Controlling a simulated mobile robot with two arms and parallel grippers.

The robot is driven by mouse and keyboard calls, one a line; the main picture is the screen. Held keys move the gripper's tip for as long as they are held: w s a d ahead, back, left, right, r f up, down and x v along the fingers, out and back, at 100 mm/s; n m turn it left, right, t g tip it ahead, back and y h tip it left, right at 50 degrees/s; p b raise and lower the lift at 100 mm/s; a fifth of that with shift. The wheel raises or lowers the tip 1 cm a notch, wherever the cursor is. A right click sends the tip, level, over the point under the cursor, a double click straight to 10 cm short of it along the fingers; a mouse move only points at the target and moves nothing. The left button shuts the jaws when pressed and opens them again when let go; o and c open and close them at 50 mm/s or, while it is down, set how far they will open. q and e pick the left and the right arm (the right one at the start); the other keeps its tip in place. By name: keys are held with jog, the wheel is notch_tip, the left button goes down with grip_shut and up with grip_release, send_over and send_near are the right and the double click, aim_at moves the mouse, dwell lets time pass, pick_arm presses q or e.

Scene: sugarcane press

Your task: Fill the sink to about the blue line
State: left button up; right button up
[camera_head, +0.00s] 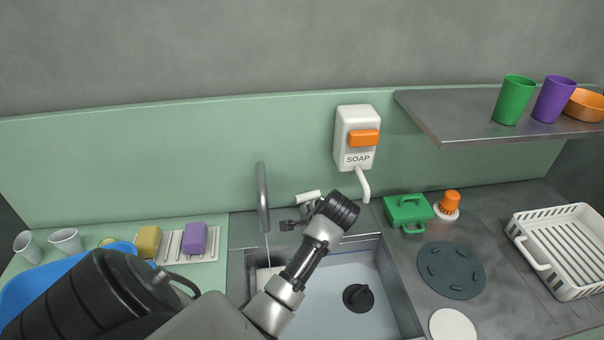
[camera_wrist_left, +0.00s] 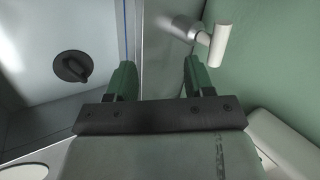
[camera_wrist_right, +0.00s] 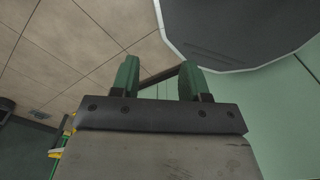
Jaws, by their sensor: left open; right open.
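The grey sink (camera_head: 400,300) is at the bottom centre of the head view, partly hidden by my left arm. A dark plug with a raised grip (camera_head: 358,298) sits on its floor; it also shows in the left wrist view (camera_wrist_left: 72,66). A thin blue line (camera_wrist_left: 126,30) runs along the sink wall in the left wrist view. The metal faucet (camera_head: 262,195) rises behind the sink, with a thin pale streak below its spout. A white tap lever (camera_head: 308,197) is beside it. My left gripper (camera_wrist_left: 160,80) is open and empty, close to the lever (camera_wrist_left: 220,40). My right gripper (camera_wrist_right: 158,80) is open and empty, outside the head view.
A soap dispenser (camera_head: 357,138) hangs on the wall above the sink. A yellow sponge (camera_head: 147,242) and purple sponge (camera_head: 195,238) lie left. A green box (camera_head: 408,211), orange-topped brush (camera_head: 450,202) and white rack (camera_head: 562,250) stand right. A shelf (camera_head: 450,110) overhangs the right counter.

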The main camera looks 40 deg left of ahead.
aim_at(300, 198)
pick_arm(q)
jog(key=w+a, duration=0.1)
jog(key=a, duration=0.2)
jog(key=w+a+p, duration=0.1)
jog(key=w+a, duration=0.1)
jog(key=a, duration=0.1)
jog(key=w+a, duration=0.2)
jog(key=a, duration=0.2)
jog(key=shift+a+r, duration=0.1)
jog(key=shift+x, duration=1.05)
jog(key=shift+w+a+f, duration=0.1)
jog(key=shift+f, duration=0.3)
pick_arm(e)
jog(key=shift+w+d+r, duration=0.45)
jog(key=shift+w+r, duration=0.05)
jog(key=shift+r, duration=0.15)
jog(key=shift+d, duration=0.1)
pick_arm(q)
jog(key=c, duration=0.9)
pick_arm(e)
jog(key=shift+w+d, duration=0.1)
jog(key=shift+d, duration=0.1)
